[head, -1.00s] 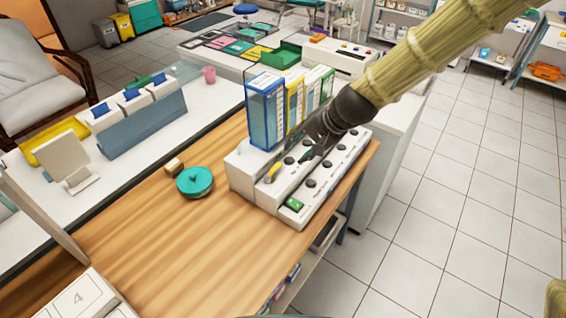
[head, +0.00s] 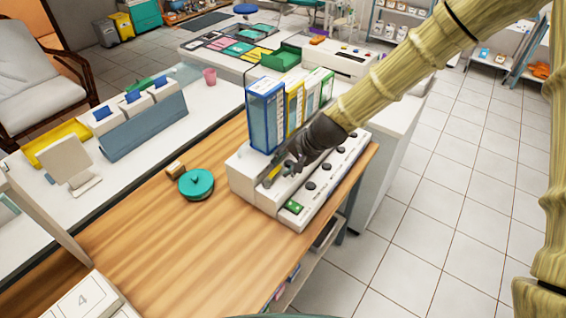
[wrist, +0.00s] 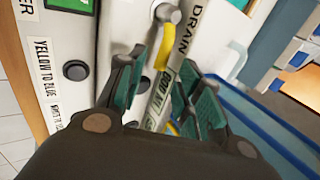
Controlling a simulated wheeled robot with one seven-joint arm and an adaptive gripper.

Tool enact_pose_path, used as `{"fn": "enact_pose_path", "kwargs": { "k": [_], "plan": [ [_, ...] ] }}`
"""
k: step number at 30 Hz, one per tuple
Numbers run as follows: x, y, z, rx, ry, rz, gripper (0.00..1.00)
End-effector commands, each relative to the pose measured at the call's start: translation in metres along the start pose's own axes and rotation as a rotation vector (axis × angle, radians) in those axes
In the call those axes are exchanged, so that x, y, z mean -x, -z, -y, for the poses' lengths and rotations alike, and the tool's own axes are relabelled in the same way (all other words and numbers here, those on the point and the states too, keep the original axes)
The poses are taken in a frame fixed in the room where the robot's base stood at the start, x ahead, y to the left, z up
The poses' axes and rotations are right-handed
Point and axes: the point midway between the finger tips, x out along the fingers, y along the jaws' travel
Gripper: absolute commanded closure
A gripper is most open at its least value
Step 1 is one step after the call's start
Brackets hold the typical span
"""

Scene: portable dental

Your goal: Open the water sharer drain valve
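The water sharer (head: 243,178) is a white unit with black buttons at the right end of the wooden desk. Its drain valve has a yellow lever (head: 271,173), seen close in the wrist view (wrist: 166,45) beside the DRAIN lettering (wrist: 203,22). My gripper (head: 290,168) is low over the unit, just right of the lever. In the wrist view my gripper (wrist: 163,75) is open, with one green-padded finger on each side of the lever's line. The lever's lower part is partly hidden, and I cannot tell whether a finger touches it.
A teal round lidded pot (head: 196,184) and a small wooden block (head: 175,170) sit to the left.

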Motion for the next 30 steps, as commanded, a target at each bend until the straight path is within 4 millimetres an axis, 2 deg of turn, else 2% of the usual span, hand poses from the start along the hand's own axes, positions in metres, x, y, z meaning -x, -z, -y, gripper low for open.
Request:
{"fn": "enact_pose_path", "kwargs": {
  "k": [9,19,20,25,26,30],
  "plan": [
    [-0.018,0.0,0.0,0.0,0.0,0.001,0.65],
    [-0.02,0.0,0.0,-0.001,0.0,0.0,0.65],
    [-0.02,0.0,0.0,-0.001,0.0,0.0,0.67],
    [-0.02,0.0,0.0,-0.001,0.0,0.0,0.97],
    [-0.02,0.0,0.0,-0.001,0.0,0.0,1.0],
    [-0.02,0.0,0.0,-0.001,0.0,0.0,1.0]
  ]
}}
